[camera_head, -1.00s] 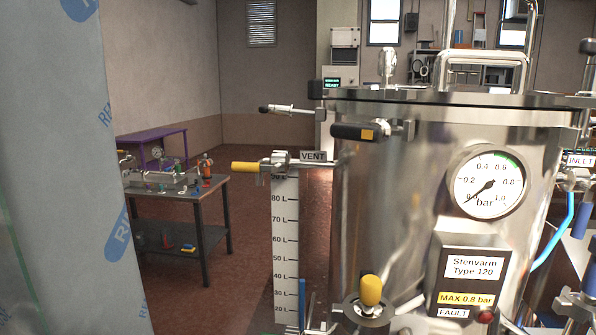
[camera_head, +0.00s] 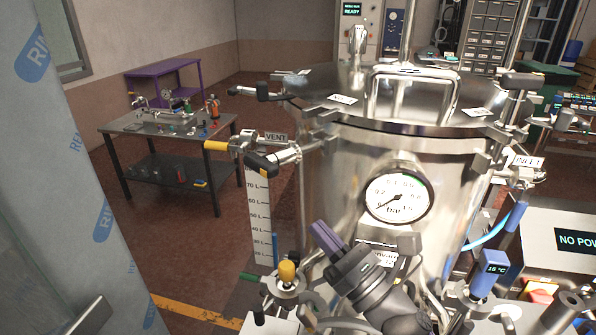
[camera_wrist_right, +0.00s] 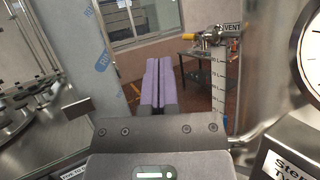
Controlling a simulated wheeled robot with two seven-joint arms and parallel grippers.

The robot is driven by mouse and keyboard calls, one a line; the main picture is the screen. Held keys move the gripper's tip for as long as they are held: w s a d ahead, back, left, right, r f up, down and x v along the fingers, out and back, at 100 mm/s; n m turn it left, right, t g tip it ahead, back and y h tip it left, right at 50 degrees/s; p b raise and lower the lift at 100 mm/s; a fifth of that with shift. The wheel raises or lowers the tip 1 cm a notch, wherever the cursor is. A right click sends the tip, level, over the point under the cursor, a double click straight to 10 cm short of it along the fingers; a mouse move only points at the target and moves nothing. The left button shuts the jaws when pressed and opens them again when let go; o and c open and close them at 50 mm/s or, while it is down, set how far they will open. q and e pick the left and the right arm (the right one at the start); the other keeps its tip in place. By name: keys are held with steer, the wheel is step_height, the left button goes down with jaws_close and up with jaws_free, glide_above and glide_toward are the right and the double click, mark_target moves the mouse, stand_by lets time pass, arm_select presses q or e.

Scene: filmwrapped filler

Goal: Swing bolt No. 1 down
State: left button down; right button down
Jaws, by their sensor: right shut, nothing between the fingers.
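The steel vessel (camera_head: 335,190) has a round lid (camera_head: 325,85) with swing bolts at its rim. One black-ended bolt (camera_head: 262,163) sticks outward at the front left, below the VENT label. Another bolt (camera_head: 256,92) sticks out at the far left. A third, black-topped bolt (camera_head: 520,82) stands up at the right. The lid's small labels are too small to read, so I cannot tell which bolt is No. 1. My right gripper (camera_head: 322,232) is shut and empty in front of the vessel, below the gauge; its purple fingers (camera_wrist_right: 158,85) lie together in the wrist view. My left gripper is out of view.
The pressure gauge (camera_head: 397,198) is close behind my right gripper. A yellow-topped valve (camera_head: 287,272) stands to its left, a blue temperature probe (camera_head: 489,272) to its right. A film-wrapped panel (camera_head: 75,170) fills the left side.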

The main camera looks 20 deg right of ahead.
mark_target(284, 157)
steer(key=w+a+r+p, duration=0.2)
steer(key=w+r+p, duration=0.2)
steer(key=w+r, duration=0.2)
steer(key=shift+w+a+p, duration=0.15)
steer(key=shift+a+p, duration=0.05)
steer(key=shift+p, duration=0.1)
